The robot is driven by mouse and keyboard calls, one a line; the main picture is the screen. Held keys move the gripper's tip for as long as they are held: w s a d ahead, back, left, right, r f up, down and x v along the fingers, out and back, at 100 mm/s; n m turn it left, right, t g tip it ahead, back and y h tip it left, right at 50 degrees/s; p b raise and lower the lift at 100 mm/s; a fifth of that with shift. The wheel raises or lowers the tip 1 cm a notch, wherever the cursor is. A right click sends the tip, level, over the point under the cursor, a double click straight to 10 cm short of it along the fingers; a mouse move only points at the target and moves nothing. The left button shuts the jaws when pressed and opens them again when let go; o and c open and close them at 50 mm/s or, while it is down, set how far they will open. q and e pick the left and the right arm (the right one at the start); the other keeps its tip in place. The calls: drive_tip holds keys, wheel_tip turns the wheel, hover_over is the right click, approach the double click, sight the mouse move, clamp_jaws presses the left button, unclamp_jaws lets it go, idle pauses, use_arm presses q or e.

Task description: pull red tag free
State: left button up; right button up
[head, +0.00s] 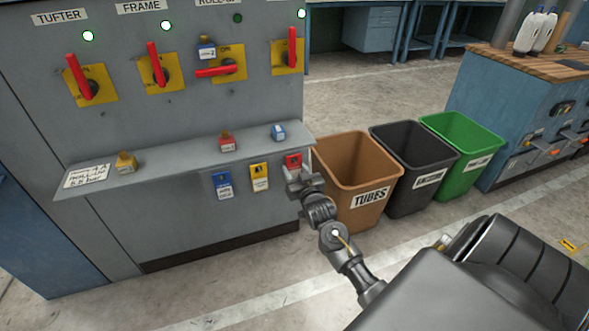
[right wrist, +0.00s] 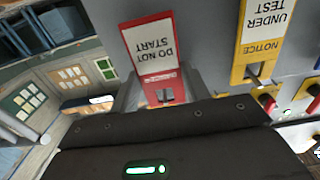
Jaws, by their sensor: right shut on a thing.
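The red tag (head: 293,160) is at the right end of the row of tags below the panel's ledge. In the right wrist view the red tag (right wrist: 150,45) has a white field reading "DO NOT START", seen upside down. My right gripper (head: 305,182) is at the tag and covers its lower part in the head view. The gripper (right wrist: 165,97) is shut on the tag's red end in the wrist view. Whether the tag hangs on a hook is hidden. My left gripper is not in view.
A yellow tag (head: 260,176) and a blue tag (head: 222,185) hang to the left. The ledge (head: 185,163) above holds yellow, red and blue padlocks. Brown (head: 345,210), black (head: 408,190) and green (head: 468,165) bins stand close on the right.

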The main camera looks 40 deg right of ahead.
drive_tip(key=shift+p+v, duration=1.05)
drive_tip(key=shift+v, duration=0.4)
drive_tip(key=shift+s+a, duration=0.1)
drive_tip(key=shift+s, duration=0.1)
drive_tip(key=shift+s+a+r+p, duration=0.15)
drive_tip(key=shift+s+a+p, duration=0.05)
drive_tip(key=shift+s+p, duration=0.35)
drive_tip(key=p+v, duration=0.1)
drive_tip(key=v, duration=0.2)
drive_tip(key=shift+s+a+p, duration=0.1)
drive_tip(key=shift+s+p, duration=0.25)
drive_tip(key=shift+p, duration=0.05)
